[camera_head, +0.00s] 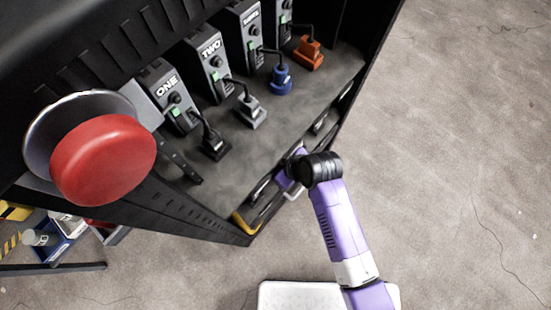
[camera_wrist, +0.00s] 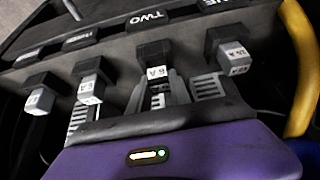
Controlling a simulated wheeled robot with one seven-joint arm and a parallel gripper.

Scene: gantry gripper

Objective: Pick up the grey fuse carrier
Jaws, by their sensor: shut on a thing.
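My gripper (camera_wrist: 156,94) reaches the front side of the dark cabinet. In the wrist view its two grey fingers are shut on the grey fuse carrier (camera_wrist: 156,75), a small block with a dark top and a pale label. The carrier sits in the row below the TWO label, and its lower part is hidden between the fingers. I cannot tell whether it is clear of its seat. In the head view my gripper (camera_head: 291,181) is mostly hidden by my wrist and the cabinet edge, and the held carrier cannot be made out.
Similar carriers stand at left (camera_wrist: 88,92) and right (camera_wrist: 236,58) of the held one. On the cabinet top are labelled units with black (camera_head: 214,147), grey (camera_head: 251,115), blue (camera_head: 281,80) and orange (camera_head: 308,52) plugs. A red button (camera_head: 103,160) stands at left. The floor at right is clear.

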